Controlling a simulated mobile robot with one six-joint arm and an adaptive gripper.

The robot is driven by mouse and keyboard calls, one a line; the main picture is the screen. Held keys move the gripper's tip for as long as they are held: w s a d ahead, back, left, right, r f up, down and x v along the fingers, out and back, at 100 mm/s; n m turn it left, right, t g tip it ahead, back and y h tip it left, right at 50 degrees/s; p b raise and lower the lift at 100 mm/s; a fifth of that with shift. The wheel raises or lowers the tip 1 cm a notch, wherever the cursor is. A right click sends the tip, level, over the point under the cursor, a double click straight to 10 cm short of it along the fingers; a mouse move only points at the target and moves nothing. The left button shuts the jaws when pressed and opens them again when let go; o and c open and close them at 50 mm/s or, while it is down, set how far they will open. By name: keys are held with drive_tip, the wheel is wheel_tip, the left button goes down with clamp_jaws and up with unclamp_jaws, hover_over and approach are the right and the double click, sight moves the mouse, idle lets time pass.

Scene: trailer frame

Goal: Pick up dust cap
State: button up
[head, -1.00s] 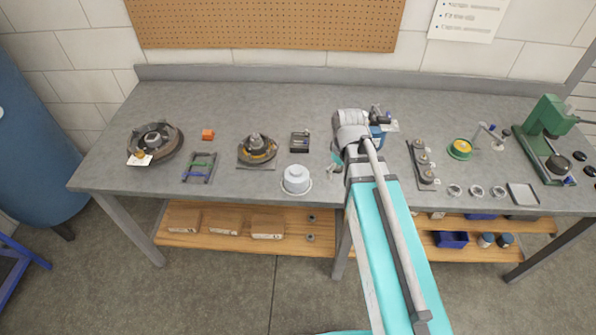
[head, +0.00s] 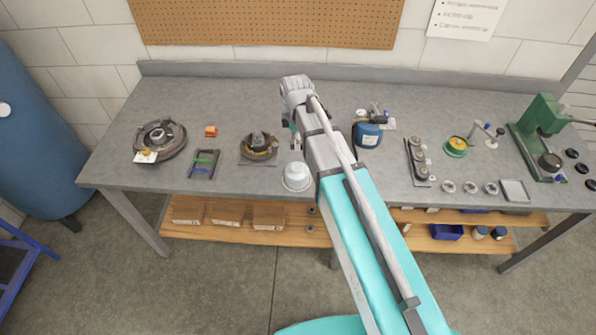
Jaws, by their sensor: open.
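A pale, domed, flanged piece (head: 296,177), which looks like the dust cap, sits on the bench near its front edge, left of my forearm. Its right edge is close to my arm in the picture. My gripper (head: 296,142) hangs below my wrist, just behind the piece in the picture. It is open, with nothing seen between its fingers, though they are small and partly hidden by my arm. The gripper's height above the bench cannot be told.
Right are a blue canister (head: 367,134), a bearing rack (head: 418,162), several metal rings and a green press (head: 541,130). The bench's back left is clear.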

drive_tip(key=shift+f, duration=0.2)
drive_tip(key=b, duration=0.9)
hover_over(296, 167)
wheel_tip(296, 167, down, 8)
drive_tip(key=shift+f, duration=0.15)
idle(0.3)
drive_tip(key=shift+f+b, duration=2.45)
drive_tip(key=shift+f, duration=0.15)
drive_tip(key=c, duration=1.2)
drive_tip(key=shift+r, duration=0.15)
